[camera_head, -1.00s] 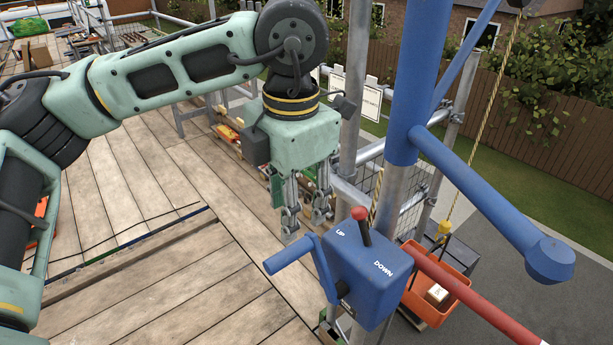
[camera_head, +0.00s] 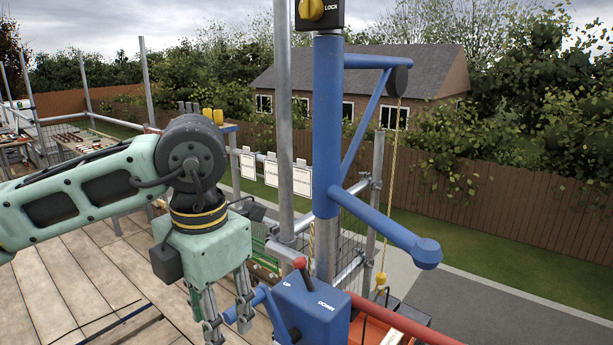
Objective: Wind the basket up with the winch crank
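The blue winch box (camera_head: 314,308), marked UP and DOWN, is at the lower middle, partly cut off by the bottom edge. A red-knobbed lever (camera_head: 303,273) stands on it, leaning to the UP side. The blue crank (camera_head: 275,314) is on the box's left side, its handle (camera_head: 258,297) pointing left. My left gripper (camera_head: 228,322) points down at the handle with its fingers apart. Whether the handle lies between the fingers I cannot tell. The orange basket (camera_head: 365,331) is behind the box at the bottom, partly hidden, with a yellow hook (camera_head: 381,279) above. My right gripper is not visible.
A blue post (camera_head: 326,130) rises behind the box, with a blue arm (camera_head: 385,232) jutting right. On top is a black LOCK box with a yellow knob (camera_head: 311,10). The yellow rope (camera_head: 395,140) hangs from a pulley. A red bar (camera_head: 405,327) runs right. Wooden decking lies left.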

